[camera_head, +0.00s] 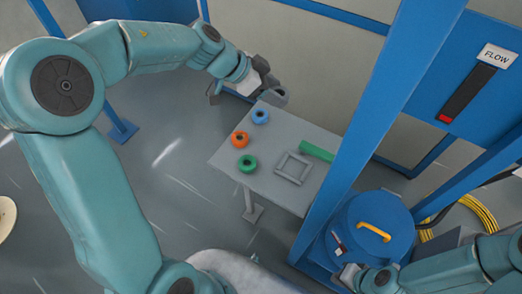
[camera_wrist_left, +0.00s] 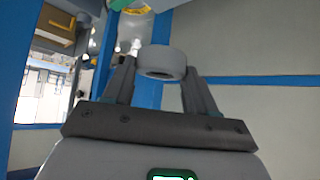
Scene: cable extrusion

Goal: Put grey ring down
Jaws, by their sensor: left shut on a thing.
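My left gripper (camera_head: 274,91) is shut on the grey ring (camera_head: 279,98) and holds it above the far edge of the small grey table (camera_head: 225,157). In the left wrist view the ring (camera_wrist_left: 162,62) sits between the tips of the two dark fingers of the left gripper (camera_wrist_left: 160,72). In the head view the gripper partly hides the ring. My right gripper (camera_head: 341,250) is by the blue drum at the lower right; its fingers are too small and unclear to tell their opening.
Blue (camera_head: 260,117), orange (camera_head: 240,138) and green (camera_head: 246,164) rings lie along the table's left side. A grey square frame (camera_head: 281,174) and a green bar (camera_head: 317,151) lie to their right. A blue post (camera_head: 372,118) stands right of the table, beside the blue drum (camera_head: 383,220).

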